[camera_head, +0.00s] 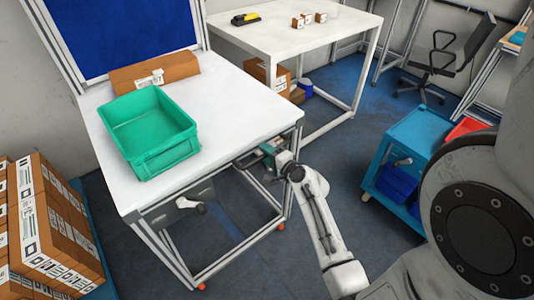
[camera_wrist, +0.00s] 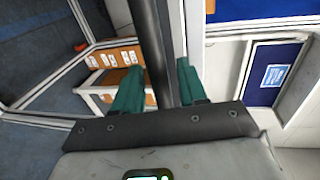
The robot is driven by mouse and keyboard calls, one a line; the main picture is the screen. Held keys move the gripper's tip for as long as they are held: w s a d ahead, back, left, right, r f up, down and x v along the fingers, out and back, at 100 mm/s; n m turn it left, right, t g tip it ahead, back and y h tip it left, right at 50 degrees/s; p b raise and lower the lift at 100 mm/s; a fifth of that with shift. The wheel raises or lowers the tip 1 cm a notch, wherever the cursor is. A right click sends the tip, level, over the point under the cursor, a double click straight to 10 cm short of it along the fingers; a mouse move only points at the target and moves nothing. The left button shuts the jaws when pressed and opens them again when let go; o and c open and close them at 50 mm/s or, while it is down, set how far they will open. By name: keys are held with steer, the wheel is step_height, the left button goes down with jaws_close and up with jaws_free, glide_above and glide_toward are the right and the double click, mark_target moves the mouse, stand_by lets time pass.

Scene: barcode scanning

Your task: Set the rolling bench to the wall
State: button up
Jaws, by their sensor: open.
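The rolling bench (camera_head: 225,105) has a white top, a pale metal frame and orange casters, with a blue back panel (camera_head: 125,35) at its far end. A green crate (camera_head: 150,130) and a flat brown carton (camera_head: 155,72) stand on it. The grey wall (camera_head: 25,70) is behind and left of the bench. My gripper (camera_head: 270,152) is at the bench's right side, by a dark bar under the top edge. In the wrist view my gripper (camera_wrist: 159,68) has its green fingers apart, one on either side of a dark bar (camera_wrist: 152,30). Contact cannot be told.
A second white table (camera_head: 300,40) with small boxes stands behind the bench. Stacked cartons (camera_head: 45,225) are at the left. A blue cart (camera_head: 410,145) with a red bin stands at the right, and an office chair (camera_head: 435,70) behind it. Blue floor (camera_head: 345,130) is clear between bench and cart.

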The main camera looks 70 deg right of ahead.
steer(key=shift+c, duration=0.4)
jaws_close()
